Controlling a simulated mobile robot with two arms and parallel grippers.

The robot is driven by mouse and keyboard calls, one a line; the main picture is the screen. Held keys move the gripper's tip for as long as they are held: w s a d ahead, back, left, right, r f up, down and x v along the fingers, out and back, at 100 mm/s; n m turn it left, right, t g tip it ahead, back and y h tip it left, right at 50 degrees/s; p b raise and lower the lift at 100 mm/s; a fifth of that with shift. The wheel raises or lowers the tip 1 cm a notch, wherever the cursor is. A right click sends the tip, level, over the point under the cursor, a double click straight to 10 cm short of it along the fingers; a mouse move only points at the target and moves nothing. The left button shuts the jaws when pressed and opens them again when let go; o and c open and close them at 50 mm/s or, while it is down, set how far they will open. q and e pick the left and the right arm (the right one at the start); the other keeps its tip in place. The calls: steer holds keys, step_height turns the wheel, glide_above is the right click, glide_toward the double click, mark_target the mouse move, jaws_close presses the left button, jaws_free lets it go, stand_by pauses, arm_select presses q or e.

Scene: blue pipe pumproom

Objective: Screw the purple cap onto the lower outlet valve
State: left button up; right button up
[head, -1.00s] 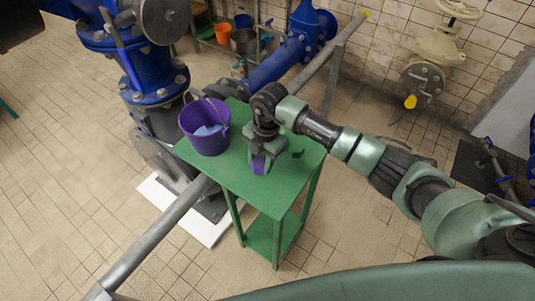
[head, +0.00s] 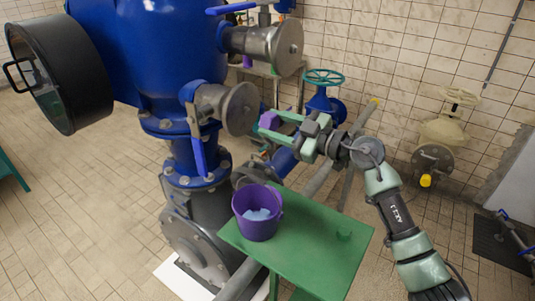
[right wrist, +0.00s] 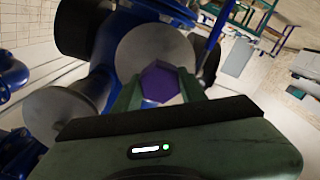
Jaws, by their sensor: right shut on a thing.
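The purple cap (head: 268,120) is between the fingertips of my right gripper (head: 272,125). It shows as a purple hexagon in the right wrist view (right wrist: 160,82), with one green finger on each side. The lower outlet valve (head: 239,108) ends in a round grey disc and has a blue lever (head: 197,152) hanging down. The cap is just right of this disc in the head view; I cannot tell whether they touch. In the right wrist view a grey disc (right wrist: 150,45) lies right behind the cap. My left gripper is not in view.
The upper outlet valve (head: 288,45) juts out above the gripper. A green table (head: 310,255) below carries a purple bucket (head: 257,222) with light blue contents. A blue valve with a green handwheel (head: 323,78) stands behind.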

mark_target(250, 112)
steer(key=shift+w+d+r, duration=0.1)
steer(key=shift+d+r, duration=0.15)
steer(key=shift+r, duration=0.05)
steer(key=shift+w+d, duration=0.1)
steer(key=shift+b+x, duration=0.7)
steer(key=shift+x, duration=0.1)
steer(key=shift+w+a, duration=0.1)
steer(key=shift+a, duration=0.1)
steer(key=shift+b+x, duration=1.2)
steer(key=shift+x, duration=0.25)
steer(key=shift+w+a+b, duration=0.15)
steer(key=shift+a+b, duration=0.1)
steer(key=shift+b, duration=0.5)
steer(key=shift+w+a+r+p, duration=0.1)
steer(key=shift+w+a+p, duration=0.1)
steer(key=shift+p, duration=0.3)
